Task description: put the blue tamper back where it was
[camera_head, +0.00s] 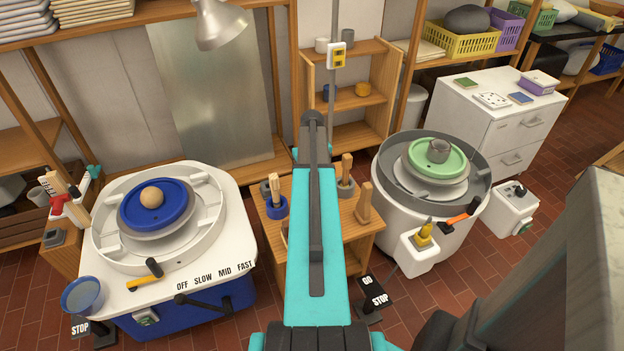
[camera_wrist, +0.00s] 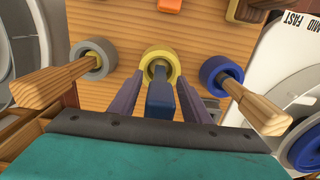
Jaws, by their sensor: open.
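The blue tamper (camera_wrist: 160,98) appears as a dark blue block between my fingers in the wrist view. Its far end reaches a yellow ring holder (camera_wrist: 158,60) on the wooden stand, and it looks to stand in that ring. My gripper (camera_wrist: 159,82) is open, with one purple-grey finger on each side of the tamper and a narrow gap beside it. How deep the tamper sits in the ring is hidden. In the head view my arm covers the tamper and the yellow ring.
On the wooden stand (camera_head: 300,225), a grey ring (camera_wrist: 93,58) and a blue ring (camera_wrist: 222,73) flank the yellow one, each with a wooden tool close by. The left wheel (camera_head: 157,205) and right wheel (camera_head: 432,165) stand on either side, with little room between.

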